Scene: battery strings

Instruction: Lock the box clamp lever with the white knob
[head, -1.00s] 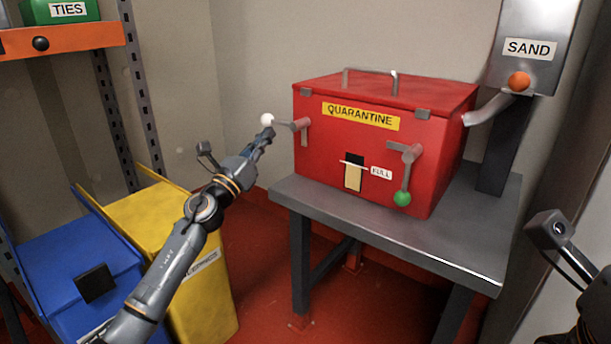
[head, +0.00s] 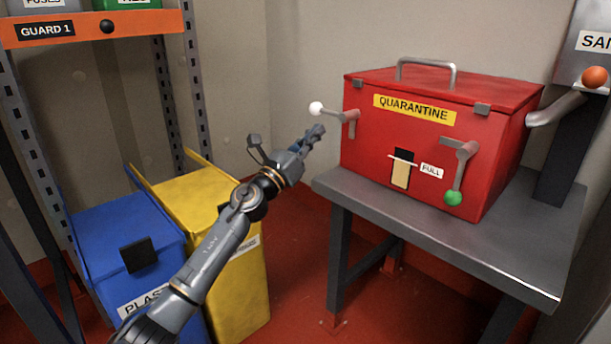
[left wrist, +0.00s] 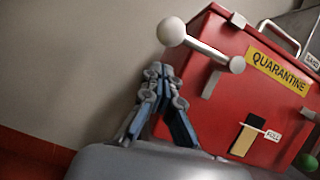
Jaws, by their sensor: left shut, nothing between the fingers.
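The red QUARANTINE box (head: 375,145) sits on a grey table with its lid down. A clamp lever with a white knob (head: 316,108) is on the box's left front and sticks out to the left, roughly level. In the left wrist view the white knob (left wrist: 171,31) is just above my fingertips, with a gap. My left gripper (head: 317,131) is shut and empty, a little below the knob; its closed fingers (left wrist: 158,72) also show in the left wrist view. A second lever with a green knob (head: 453,198) hangs down on the right front. My right gripper is out of view.
The grey table (head: 440,235) carries the box. A yellow bin (head: 245,290) and a blue bin (head: 115,235) stand at left beside a shelf with an orange beam (head: 150,24). A dispenser with an orange ball (head: 594,77) is at right. Red floor between bins and table is clear.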

